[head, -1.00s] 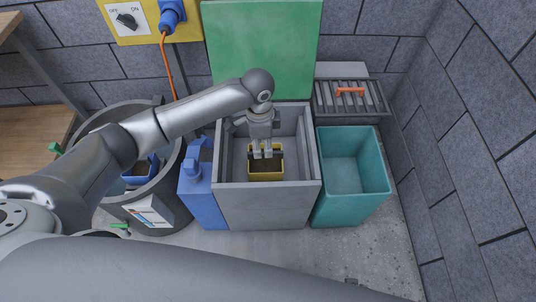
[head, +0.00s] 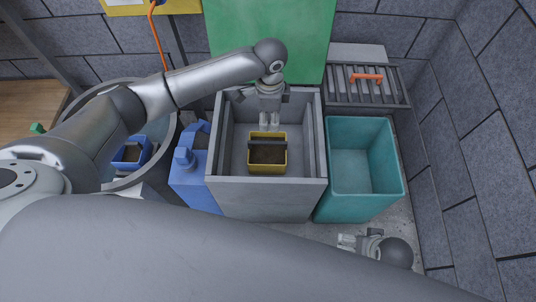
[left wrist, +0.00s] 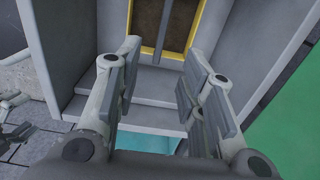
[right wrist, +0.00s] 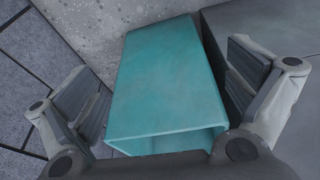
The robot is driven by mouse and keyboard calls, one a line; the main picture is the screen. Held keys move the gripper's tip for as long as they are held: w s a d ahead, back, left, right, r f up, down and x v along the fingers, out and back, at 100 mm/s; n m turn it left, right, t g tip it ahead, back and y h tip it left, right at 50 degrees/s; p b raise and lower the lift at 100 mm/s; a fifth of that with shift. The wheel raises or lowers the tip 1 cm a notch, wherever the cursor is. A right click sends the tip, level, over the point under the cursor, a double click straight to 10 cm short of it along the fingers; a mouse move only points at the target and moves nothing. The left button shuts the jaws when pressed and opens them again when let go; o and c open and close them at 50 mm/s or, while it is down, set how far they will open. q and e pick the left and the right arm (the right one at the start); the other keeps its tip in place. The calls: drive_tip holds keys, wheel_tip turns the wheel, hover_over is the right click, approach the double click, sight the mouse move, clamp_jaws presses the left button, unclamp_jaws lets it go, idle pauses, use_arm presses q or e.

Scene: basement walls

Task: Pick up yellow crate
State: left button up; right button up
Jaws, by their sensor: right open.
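The yellow crate (head: 267,168) stands upright in the grey open box in the head view. It has a yellow rim, a dark inside and a dark bar handle across its top. My left gripper (head: 270,124) points down just above its far edge. In the left wrist view the crate (left wrist: 200,18) shows at the top, beyond my open, empty fingers (left wrist: 161,75). Whether the fingers touch it I cannot tell. My right gripper (head: 346,240) is low at the right. In the right wrist view its jaws (right wrist: 160,85) are open and empty.
The grey box (head: 262,197) has high walls and a raised green lid (head: 270,35). A teal bin (head: 365,205) stands at its right, a blue jug (head: 192,185) at its left. A round tub holds a blue crate (head: 145,155). A block wall (head: 470,160) bounds the right.

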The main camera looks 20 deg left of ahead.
use_arm(q)
wheel_tip(320, 180, down, 4)
drive_tip(key=b, duration=0.3)
use_arm(e)
drive_tip(key=w+v, duration=0.1)
drive_tip(key=v, duration=0.9)
use_arm(q)
drive_tip(key=b, duration=0.2)
hover_over(268, 142)
drive_tip(key=f, duration=0.5)
drive_tip(key=shift+s+d, duration=0.15)
drive_tip(key=shift+d, duration=0.05)
drive_tip(key=shift+f, duration=0.5)
drive_tip(key=f, duration=0.1)
drive_tip(key=f+b, duration=0.1)
drive_tip(key=f, duration=0.1)
drive_tip(key=f+b, duration=0.1)
drive_tip(key=shift+a+f, duration=0.15)
drive_tip(key=shift+a, duration=0.2)
drive_tip(key=shift+f, duration=0.2)
use_arm(e)
drive_tip(key=w+a+r+t+y, duration=0.1)
drive_tip(key=w+a+r+t, duration=0.2)
drive_tip(key=w+r+t, duration=0.3)
drive_tip(key=w+a+r+t+y, duration=0.2)
drive_tip(key=w+r+t, duration=0.4)
drive_tip(key=w, duration=0.4)
drive_tip(key=shift+a+r+n, duration=0.3)
drive_tip(key=shift+a+r, duration=0.1)
drive_tip(key=shift+r, duration=0.1)
